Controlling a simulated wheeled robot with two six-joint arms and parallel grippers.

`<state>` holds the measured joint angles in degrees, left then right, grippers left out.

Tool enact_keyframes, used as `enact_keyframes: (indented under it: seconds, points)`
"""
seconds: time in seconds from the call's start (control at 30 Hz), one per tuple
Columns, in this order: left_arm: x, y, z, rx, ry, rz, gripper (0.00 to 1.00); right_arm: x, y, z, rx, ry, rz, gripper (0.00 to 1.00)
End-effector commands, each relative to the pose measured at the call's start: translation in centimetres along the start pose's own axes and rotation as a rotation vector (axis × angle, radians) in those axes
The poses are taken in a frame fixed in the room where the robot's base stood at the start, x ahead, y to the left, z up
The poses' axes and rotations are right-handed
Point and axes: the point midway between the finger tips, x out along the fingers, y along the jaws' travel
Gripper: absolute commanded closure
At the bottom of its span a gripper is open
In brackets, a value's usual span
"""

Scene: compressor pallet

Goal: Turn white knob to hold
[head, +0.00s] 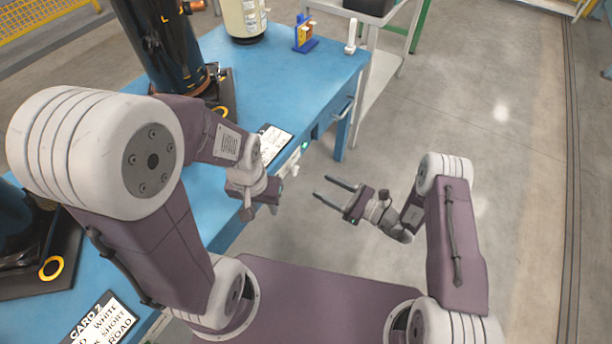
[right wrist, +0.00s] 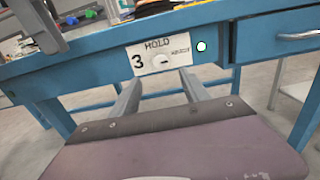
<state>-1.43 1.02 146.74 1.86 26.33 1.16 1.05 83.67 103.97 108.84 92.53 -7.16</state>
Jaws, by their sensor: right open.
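A white knob (right wrist: 160,61) sits on a white panel (right wrist: 143,66) on the blue table's front edge in the right wrist view. The panel reads "HOLD" above the knob, "3" at left, and a small word at upper right I cannot read surely. A short dark mark on the knob lies about level. My right gripper (right wrist: 160,88) is open and empty, its two fingers apart below the knob's level and not touching it. In the head view my right gripper (head: 327,189) is off the table's edge. My left gripper (head: 262,207) is near the edge; its jaws are unclear.
The blue table (head: 285,80) has a lit green lamp (head: 304,145) on its front edge. A printed card (head: 270,142), a cream cylinder (head: 245,18) and a blue stand (head: 304,36) are on it. The floor right of the table is clear.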

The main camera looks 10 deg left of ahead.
Motion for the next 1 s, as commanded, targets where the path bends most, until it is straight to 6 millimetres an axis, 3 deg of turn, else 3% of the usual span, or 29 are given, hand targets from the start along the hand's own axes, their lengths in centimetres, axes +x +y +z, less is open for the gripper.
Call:
enact_keyframes:
  seconds: [0.17,0.53,0.9,1.0]
  points:
    - [0.2,0.0,0.0,0.0,0.001,0.0,0.64,1.1,0.1,0.0,-0.003,0.001,0.005,0.46]
    - [1.9,0.0,0.1,0.0,0.001,0.0,0.64,8.1,0.1,0.0,-0.003,0.0,0.005,0.46]
    - [1.9,0.0,0.1,0.0,0.001,0.0,0.64,9.1,0.0,0.2,-0.001,0.0,0.002,0.46]
    - [1.9,0.0,0.1,0.0,0.001,0.0,0.64,9.1,0.0,0.2,-0.001,0.001,0.002,0.74]
